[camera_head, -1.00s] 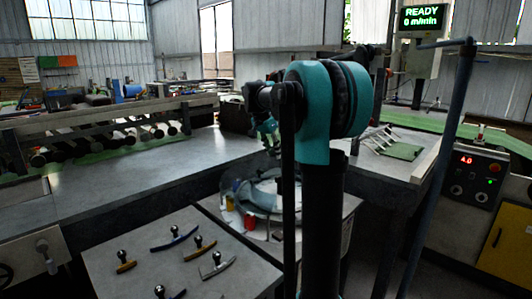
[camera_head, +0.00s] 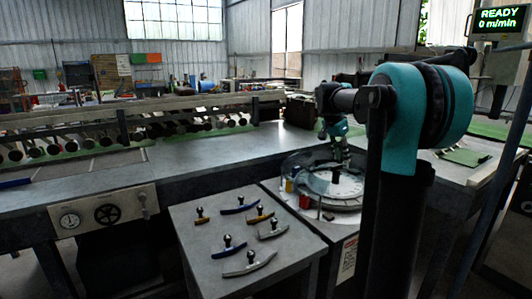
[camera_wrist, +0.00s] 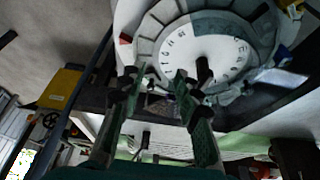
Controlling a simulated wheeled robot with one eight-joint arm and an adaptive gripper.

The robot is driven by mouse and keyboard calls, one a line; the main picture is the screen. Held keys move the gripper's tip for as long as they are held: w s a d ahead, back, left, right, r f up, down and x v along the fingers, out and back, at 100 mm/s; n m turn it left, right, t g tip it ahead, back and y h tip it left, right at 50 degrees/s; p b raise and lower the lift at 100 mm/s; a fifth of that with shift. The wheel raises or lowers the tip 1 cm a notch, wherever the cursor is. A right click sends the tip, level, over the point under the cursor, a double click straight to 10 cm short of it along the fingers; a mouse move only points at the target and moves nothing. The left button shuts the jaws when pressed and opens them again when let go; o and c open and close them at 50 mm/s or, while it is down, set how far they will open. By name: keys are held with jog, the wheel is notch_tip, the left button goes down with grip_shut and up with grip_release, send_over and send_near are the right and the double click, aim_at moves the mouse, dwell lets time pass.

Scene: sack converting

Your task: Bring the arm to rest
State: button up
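My arm is folded, with its teal joint in the right half of the head view. My gripper (camera_head: 338,146) hangs over the round dial table, left of that joint. In the wrist view my gripper (camera_wrist: 160,88) shows two dark green fingers spread apart with nothing held between them. The dial (camera_head: 336,188) has a pale lettered face and a dark central knob; it also shows in the wrist view (camera_wrist: 205,52), beyond the fingertips. The fingers look clear of it, but the exact gap cannot be told.
A grey side table (camera_head: 205,268) holds several curved pieces with black knobs. A long grey bench (camera_head: 200,165) with rollers runs behind. Red and yellow containers stand beside the dial. A green sheet (camera_head: 465,157) lies on the right-hand bench. A screen (camera_head: 498,20) reads READY, 0 m/min.

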jog(key=s+a+f+n+y, duration=0.1)
jog(key=s+a+f+n, duration=0.2)
jog(key=s+f, duration=0.6)
jog(key=s+a+f+n+t+y, duration=0.1)
jog(key=s+a+f+n, duration=0.2)
jog(key=s+f, duration=0.6)
jog(key=s+a+f+n+t+y, duration=0.1)
jog(key=s+a+f+n, duration=0.2)
jog(key=s, duration=1.1)
notch_tip(320, 180, down, 6)
jog(key=n, duration=0.3)
jog(key=shift+s+f+y, duration=0.25)
jog(key=shift+s+y, duration=0.15)
jog(key=shift+a, duration=0.1)
